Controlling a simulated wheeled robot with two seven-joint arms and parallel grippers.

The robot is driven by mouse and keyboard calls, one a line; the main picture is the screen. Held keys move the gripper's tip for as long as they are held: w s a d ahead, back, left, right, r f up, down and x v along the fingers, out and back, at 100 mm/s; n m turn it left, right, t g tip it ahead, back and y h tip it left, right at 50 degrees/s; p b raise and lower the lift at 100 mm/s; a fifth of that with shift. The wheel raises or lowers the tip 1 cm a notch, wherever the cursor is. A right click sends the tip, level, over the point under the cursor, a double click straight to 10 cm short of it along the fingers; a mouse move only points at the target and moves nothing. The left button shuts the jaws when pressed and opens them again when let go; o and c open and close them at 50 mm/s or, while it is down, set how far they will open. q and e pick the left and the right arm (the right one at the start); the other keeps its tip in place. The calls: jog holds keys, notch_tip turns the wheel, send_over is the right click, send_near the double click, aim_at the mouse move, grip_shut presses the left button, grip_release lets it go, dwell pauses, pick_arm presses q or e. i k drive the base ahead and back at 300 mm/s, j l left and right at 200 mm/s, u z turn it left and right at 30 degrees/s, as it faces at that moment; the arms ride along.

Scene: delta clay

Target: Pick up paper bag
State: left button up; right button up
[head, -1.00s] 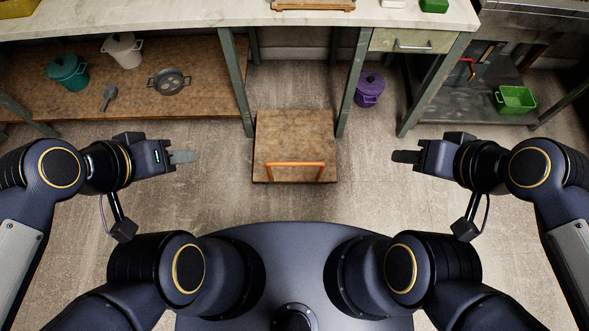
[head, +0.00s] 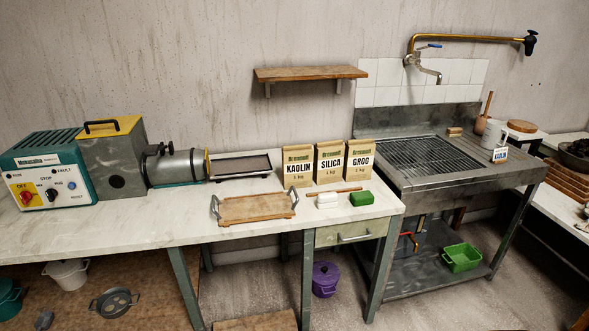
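Three paper bags stand upright side by side on the white counter, near its back right part. The left bag reads KAOLIN (head: 298,167), the middle one SILICA (head: 329,162) and the right one GROG (head: 360,160). They stand close together, with their labels facing me. Neither of my grippers shows in the head view now, so their state is hidden.
A pug mill machine (head: 112,157) fills the counter's left. A metal sink (head: 430,155) stands right. A shelf (head: 310,73) hangs above.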

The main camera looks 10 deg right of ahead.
aim_at(297, 160)
jog(key=l+u, duration=0.3)
jog(key=l, duration=0.4)
jog(key=k+l+u, duration=0.1)
jog(key=l+u, duration=0.2)
jog(key=l, duration=0.35)
jog(key=i+l+u, duration=0.2)
jog(key=l+u, duration=0.25)
jog(key=i+l+u, duration=0.15)
jog(key=l+u, duration=0.3)
jog(key=l, duration=0.3)
jog(key=l+u, duration=0.4)
jog(key=l, duration=0.25)
jog(key=i+l+u, duration=0.1)
jog(key=l, duration=0.15)
jog(key=l+u, duration=0.1)
jog(key=l, duration=0.15)
jog(key=i, duration=0.05)
